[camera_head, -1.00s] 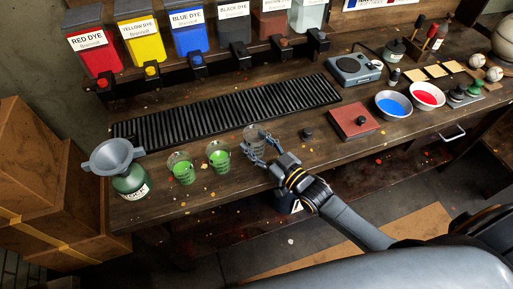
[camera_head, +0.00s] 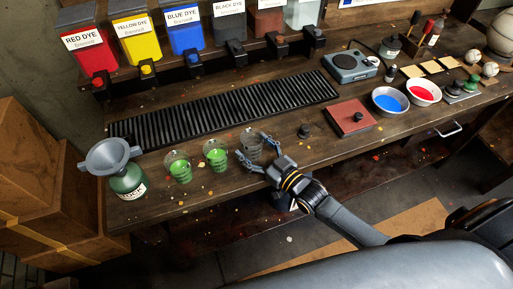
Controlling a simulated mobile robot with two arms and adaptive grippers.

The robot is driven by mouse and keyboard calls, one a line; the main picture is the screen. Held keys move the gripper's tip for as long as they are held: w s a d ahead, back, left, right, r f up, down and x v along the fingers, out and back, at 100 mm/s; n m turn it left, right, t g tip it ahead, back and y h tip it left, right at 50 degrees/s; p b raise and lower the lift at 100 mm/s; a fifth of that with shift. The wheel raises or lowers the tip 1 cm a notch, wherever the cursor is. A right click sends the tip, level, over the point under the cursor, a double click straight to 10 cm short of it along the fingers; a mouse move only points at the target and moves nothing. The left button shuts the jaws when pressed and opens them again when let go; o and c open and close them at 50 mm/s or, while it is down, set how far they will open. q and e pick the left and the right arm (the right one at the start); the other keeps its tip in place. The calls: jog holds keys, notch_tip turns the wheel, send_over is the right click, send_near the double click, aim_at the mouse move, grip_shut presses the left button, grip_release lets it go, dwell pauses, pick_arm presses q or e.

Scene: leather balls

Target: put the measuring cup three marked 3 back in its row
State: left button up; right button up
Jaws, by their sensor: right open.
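A clear grey measuring cup (camera_head: 251,144) stands upright on the dark wooden bench; its mark is too small to read. Two cups with green contents, one at the left (camera_head: 179,167) and one in the middle (camera_head: 215,156), stand to its left, and the three form a slanting line. My right gripper (camera_head: 256,151) is open, its two fingers spread on either side of the clear cup from the front. I cannot tell whether either finger touches it. My left gripper is not in view.
A green bottle with a grey funnel (camera_head: 110,156) stands at the left end. A black ribbed rack (camera_head: 225,113) lies behind the cups. A small black knob (camera_head: 305,131) and a red-brown block (camera_head: 348,117) are to the right. The bench's front edge is close.

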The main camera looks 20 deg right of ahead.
jog(key=b+v, duration=0.1)
jog(key=v, duration=1.1)
jog(key=shift+r+b, duration=0.2)
jog(key=shift+b, duration=0.2)
